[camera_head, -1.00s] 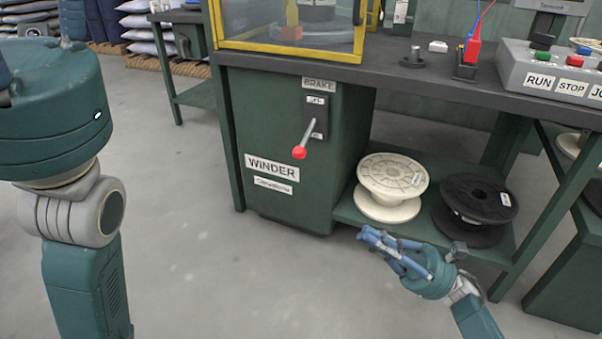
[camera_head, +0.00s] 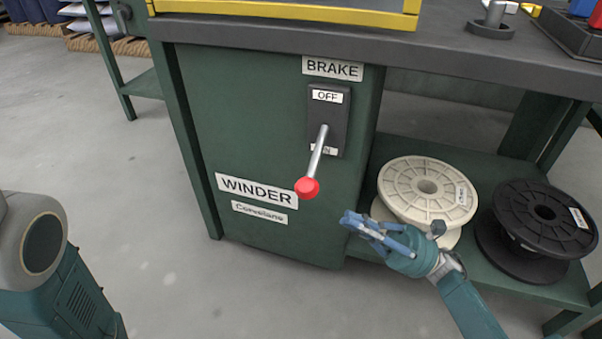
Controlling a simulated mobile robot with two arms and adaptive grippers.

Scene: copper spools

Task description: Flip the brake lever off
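The brake lever (camera_head: 317,158) is a metal rod with a red ball knob (camera_head: 307,188). It comes out of a dark switch plate (camera_head: 328,108) on the green winder cabinet (camera_head: 260,130) and points down and slightly left. An OFF label (camera_head: 327,96) is at the plate's top; the lower label is partly covered by the rod. My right gripper (camera_head: 350,222) is right of and below the knob, apart from it, with blue fingers pointing left. Its fingers look close together, and I cannot tell whether they are open or shut. My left gripper is out of view.
A white spool (camera_head: 428,190) and a black spool (camera_head: 545,218) lie on the low shelf right of the cabinet, close to my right arm. The dark bench top (camera_head: 400,45) overhangs the lever. The floor before the cabinet is clear.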

